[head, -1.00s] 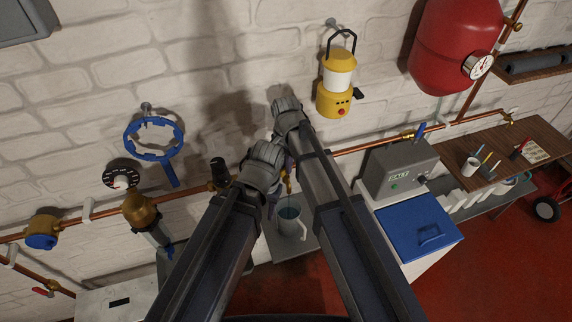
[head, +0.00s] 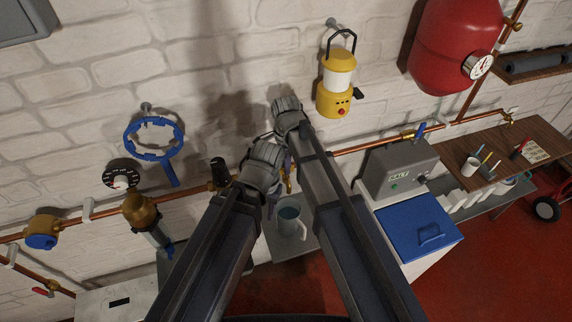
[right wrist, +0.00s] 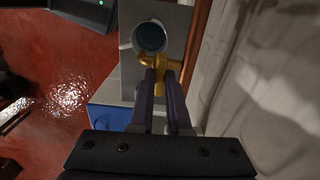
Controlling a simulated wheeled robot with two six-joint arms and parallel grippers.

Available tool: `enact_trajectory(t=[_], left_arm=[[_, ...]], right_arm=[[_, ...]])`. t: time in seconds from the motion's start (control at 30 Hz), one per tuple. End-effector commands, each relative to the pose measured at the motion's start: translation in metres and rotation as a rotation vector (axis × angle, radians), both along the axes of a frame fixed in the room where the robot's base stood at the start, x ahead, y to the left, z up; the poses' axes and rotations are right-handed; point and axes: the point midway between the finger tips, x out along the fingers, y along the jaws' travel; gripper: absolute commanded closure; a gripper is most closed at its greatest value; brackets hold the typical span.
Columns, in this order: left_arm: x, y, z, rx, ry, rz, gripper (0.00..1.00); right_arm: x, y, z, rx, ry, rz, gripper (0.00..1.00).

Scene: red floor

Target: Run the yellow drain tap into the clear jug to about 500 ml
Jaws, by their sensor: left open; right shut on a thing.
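The clear jug (head: 288,228) stands upright on a grey surface below the pipe, with bluish liquid inside. It also shows in the right wrist view (right wrist: 148,38), from above; its level marks are not readable. The yellow tap (head: 291,180) is just above the jug, partly hidden by my arms; it shows more fully in the right wrist view (right wrist: 165,66). My right gripper (right wrist: 160,80) is shut on the tap's handle. My left gripper (head: 271,205) is open, left of the tap and close to the jug, its fingers mostly hidden by its wrist.
A copper pipe (head: 375,146) runs along the brick wall. Red floor (head: 300,290) is open in front.

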Motion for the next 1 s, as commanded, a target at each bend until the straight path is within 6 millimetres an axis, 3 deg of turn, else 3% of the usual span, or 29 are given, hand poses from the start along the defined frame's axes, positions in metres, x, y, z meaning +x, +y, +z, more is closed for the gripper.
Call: enact_trajectory(t=[0.6,0.63,0.7,0.9,1.0], left_arm=[[0.0000,0.0000,-0.0001,0.000,0.000,0.000,0.55],[0.0000,0.0000,-0.0001,0.000,0.000,0.000,0.55],[0.0000,0.0000,-0.0001,0.000,0.000,0.000,0.55],[0.0000,0.0000,0.0000,0.000,0.000,0.000,0.55],[0.0000,0.0000,0.0000,0.000,0.000,0.000,0.55]], right_arm=[[-0.0002,-0.0001,-0.0001,0.000,0.000,-0.050,1.00],[-0.0002,-0.0001,-0.0001,0.000,0.000,-0.050,0.84],[-0.0002,-0.0001,-0.0001,0.000,0.000,-0.050,0.76],[-0.0001,0.0000,0.0000,0.000,0.000,-0.049,0.55],[-0.0001,0.0000,0.0000,0.000,0.000,-0.049,0.55]])
